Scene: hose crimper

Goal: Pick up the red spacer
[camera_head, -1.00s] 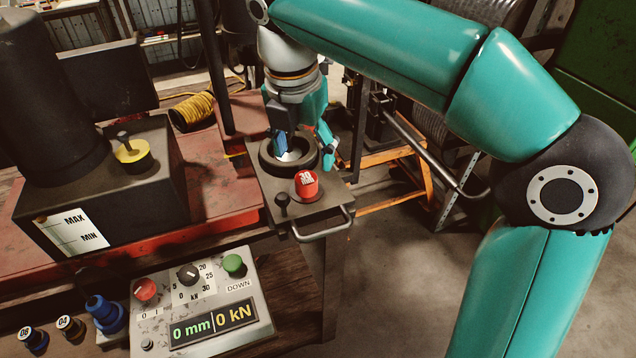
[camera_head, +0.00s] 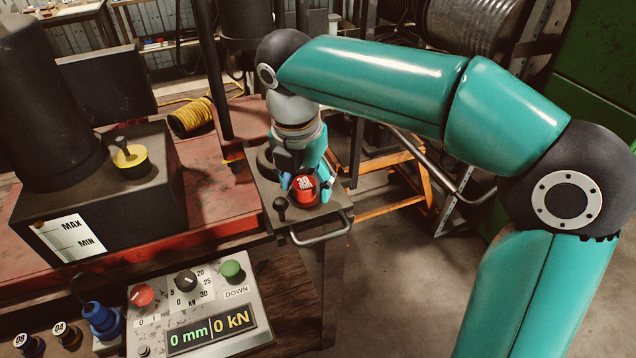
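The red spacer (camera_head: 304,190), marked 30, sits upright on the dark plate (camera_head: 262,187) at the front of the press, near the picture's middle. My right gripper (camera_head: 306,178) points down at it from above and behind. Its fingers are spread, one on each side of the spacer's far part; whether they touch it cannot be told. The spacer's far side is partly hidden. My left gripper is not in view.
A black ring (camera_head: 265,160) lies behind the spacer, partly hidden by my gripper. A small black knob (camera_head: 280,206) and a metal handle (camera_head: 322,232) are in front. The control panel (camera_head: 196,310) stands at lower left.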

